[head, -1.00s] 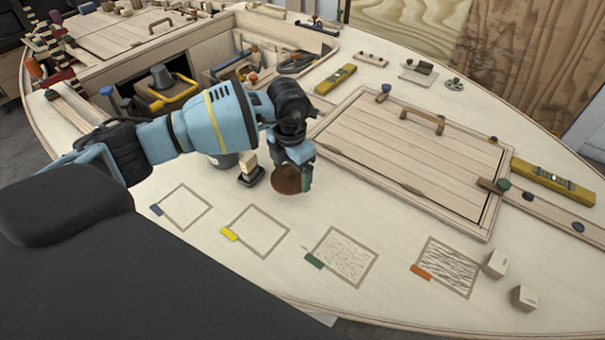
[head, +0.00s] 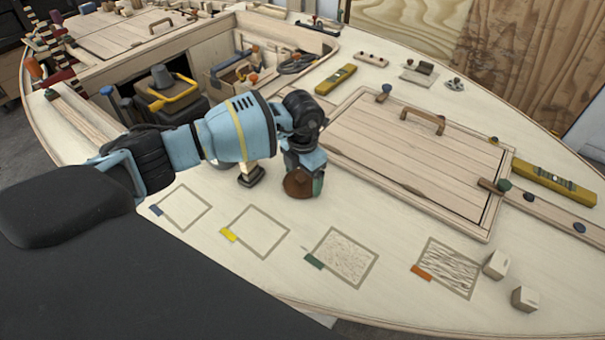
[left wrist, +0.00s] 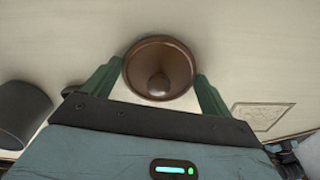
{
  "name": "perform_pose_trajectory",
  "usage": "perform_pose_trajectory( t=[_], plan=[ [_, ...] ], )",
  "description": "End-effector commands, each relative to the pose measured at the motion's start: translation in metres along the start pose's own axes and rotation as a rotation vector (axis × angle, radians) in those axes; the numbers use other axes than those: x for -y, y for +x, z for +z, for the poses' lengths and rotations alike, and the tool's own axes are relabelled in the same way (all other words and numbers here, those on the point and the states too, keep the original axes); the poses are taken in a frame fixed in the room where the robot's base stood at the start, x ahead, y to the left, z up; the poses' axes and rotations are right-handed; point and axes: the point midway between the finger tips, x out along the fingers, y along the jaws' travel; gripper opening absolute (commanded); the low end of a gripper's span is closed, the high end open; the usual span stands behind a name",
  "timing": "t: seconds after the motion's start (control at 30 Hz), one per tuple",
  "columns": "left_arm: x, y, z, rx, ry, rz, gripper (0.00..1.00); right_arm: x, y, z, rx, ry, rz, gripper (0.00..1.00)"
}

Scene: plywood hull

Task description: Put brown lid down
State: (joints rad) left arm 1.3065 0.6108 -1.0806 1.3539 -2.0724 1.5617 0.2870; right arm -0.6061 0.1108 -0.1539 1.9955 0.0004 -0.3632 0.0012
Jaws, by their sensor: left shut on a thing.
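The brown lid (head: 297,184) is round, with a knob in its middle. My left gripper (head: 303,187) is shut on it, over the pale deck beside the hatch panel's left edge. In the left wrist view the lid (left wrist: 159,67) sits between the two green fingertips (left wrist: 160,82), its knob side facing the camera. In the head view the lid looks tilted. I cannot tell whether it touches the deck. My right gripper is not in view.
Outlined squares lie on the front deck, including one with a yellow tag (head: 262,232) and a textured one (head: 345,257). Two pale blocks (head: 496,264) stand at the right. A dark block with a pale post (head: 250,176) stands near the lid. A dark grey cylinder (left wrist: 22,112) shows in the left wrist view.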

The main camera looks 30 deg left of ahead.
Motion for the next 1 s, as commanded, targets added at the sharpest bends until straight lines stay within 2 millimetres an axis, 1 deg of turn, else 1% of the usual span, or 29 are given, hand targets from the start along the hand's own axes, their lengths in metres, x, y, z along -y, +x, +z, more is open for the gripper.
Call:
perform_pose_trajectory(
  t=[0.2,0.23,0.3,0.33,0.53,0.67,0.77,1.0],
  plan=[
    [0.0,0.004,0.0,-0.001,0.0,0.0,0.64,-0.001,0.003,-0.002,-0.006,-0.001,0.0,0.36],
    [0.0,0.003,0.0,-0.001,0.0,0.0,0.89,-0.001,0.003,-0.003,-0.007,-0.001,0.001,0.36],
    [0.0,0.003,0.0,0.0,0.0,0.0,0.98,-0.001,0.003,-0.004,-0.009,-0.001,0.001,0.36],
    [0.0,0.003,0.0,0.0,0.0,0.0,1.0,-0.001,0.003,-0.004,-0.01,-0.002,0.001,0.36],
    [0.0,0.003,0.0,0.0,0.0,0.0,1.0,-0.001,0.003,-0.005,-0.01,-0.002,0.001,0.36],
    [0.0,-0.004,0.001,0.003,-0.001,0.0,1.0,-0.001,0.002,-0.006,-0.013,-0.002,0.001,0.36],
    [-0.001,-0.018,0.001,0.004,0.0,0.0,1.0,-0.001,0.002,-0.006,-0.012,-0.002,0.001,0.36],
    [0.0,-0.065,0.001,0.006,0.001,0.001,1.0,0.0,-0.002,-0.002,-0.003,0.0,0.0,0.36]
  ],
)
